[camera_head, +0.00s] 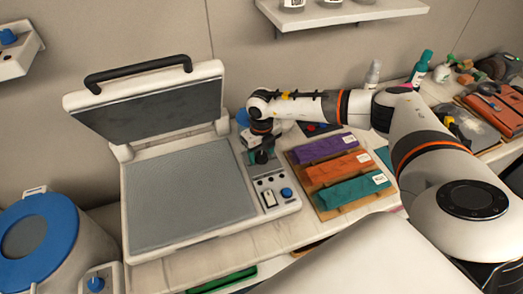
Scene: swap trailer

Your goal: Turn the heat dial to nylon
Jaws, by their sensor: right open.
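A white heat press (166,240) stands open on the table, its lid (150,98) raised and its grey plate (190,190) bare. My right gripper (262,158) points down over the upper part of the control panel (262,182) at the press's right side. It is open, with its dark fingers around or just above a dark part of the panel. The gripper hides most of this spot, so I cannot tell the dial's setting or whether the fingers touch it. A small blue knob (287,193) and a rocker switch (269,199) sit lower on the panel. My left gripper is not in view.
A wooden rack (316,187) with purple, orange and teal folded cloths lies right of the press. A blue-lidded round machine (35,238) stands at lower left.

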